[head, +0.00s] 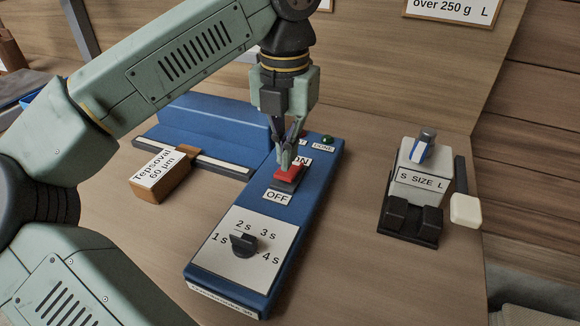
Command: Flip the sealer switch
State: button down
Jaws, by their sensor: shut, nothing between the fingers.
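The blue sealer (222,290) lies on the table, with its long panel running toward the front and a wide blue sealing part (205,128) at the back left. Its red rocker switch (288,173) sits between the ON label (301,161) and the OFF label (277,197). My gripper (286,160) is shut and empty, pointing down at the switch's ON end. Its fingertips are at or just above the red rocker; I cannot tell whether they touch. The fingers partly hide the ON label. A green lamp (327,139) is at the panel's far end.
A black dial (243,244) with second marks is on the panel's near part. A brown box labelled Tepsoval (163,178) stands to the left. A grey size device (420,185) with a blue-and-white knob (425,143) stands at right. The table between panel and device is clear.

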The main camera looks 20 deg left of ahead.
aim_at(286, 173)
jog(key=shift+f+b, duration=1.05)
jog(key=shift+f, duration=0.3)
dwell(0.4)
jog(key=shift+r, duration=0.15)
jog(key=shift+r+p, duration=2.65)
jog(key=shift+r, duration=0.75)
